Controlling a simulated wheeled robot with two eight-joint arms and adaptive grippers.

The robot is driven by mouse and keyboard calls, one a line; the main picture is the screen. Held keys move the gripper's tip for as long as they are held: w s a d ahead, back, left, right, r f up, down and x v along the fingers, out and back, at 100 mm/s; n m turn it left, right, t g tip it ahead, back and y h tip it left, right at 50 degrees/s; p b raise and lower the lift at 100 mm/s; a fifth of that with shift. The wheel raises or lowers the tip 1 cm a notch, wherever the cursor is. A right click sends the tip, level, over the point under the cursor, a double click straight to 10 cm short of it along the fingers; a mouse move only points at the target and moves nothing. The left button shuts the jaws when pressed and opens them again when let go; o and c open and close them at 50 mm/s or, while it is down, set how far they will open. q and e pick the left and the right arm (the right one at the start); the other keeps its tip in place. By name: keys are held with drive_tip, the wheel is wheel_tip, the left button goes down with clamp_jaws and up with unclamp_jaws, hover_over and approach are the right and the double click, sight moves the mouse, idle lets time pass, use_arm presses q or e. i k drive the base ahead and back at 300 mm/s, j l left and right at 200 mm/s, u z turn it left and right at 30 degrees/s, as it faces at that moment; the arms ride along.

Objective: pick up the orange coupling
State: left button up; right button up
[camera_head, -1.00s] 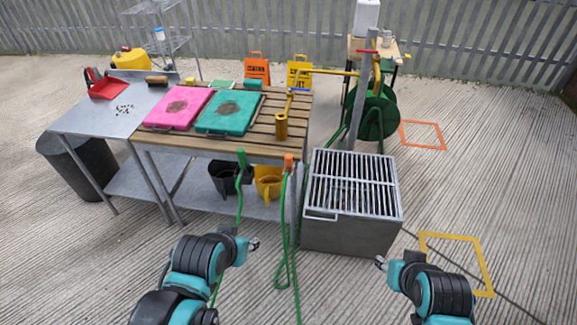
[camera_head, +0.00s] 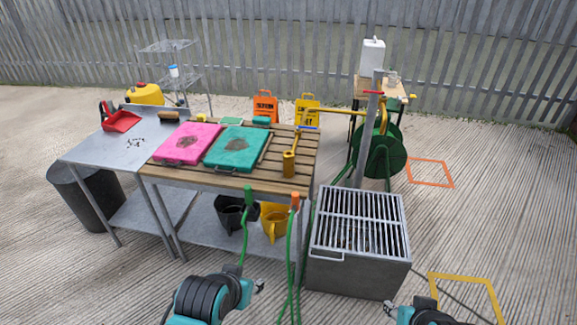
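The orange coupling (camera_head: 295,200) is a small orange end piece on a green hose at the front edge of the slatted wooden table, near its right corner. The hose hangs down from it to the ground. A green coupling (camera_head: 248,195) on another hose sits to its left. My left gripper (camera_head: 260,286) is low in the picture, below and left of the orange coupling and apart from it.
The slatted table (camera_head: 275,180) carries pink (camera_head: 188,143) and teal (camera_head: 237,148) pads and a brass nozzle (camera_head: 289,164). The grated metal box (camera_head: 358,276) stands right of the hoses. Open ground lies in front.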

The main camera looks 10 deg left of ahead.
sight(295, 206)
drive_tip(key=i+j+z, duration=0.15)
drive_tip(key=i+j, duration=0.2)
drive_tip(key=i+j+z, duration=0.15)
drive_tip(key=i+j, duration=0.15)
drive_tip(key=i+j+z, duration=0.15)
drive_tip(key=j, duration=0.4)
drive_tip(key=i+j+z, duration=0.15)
drive_tip(key=i+j, duration=0.25)
drive_tip(key=j, duration=0.05)
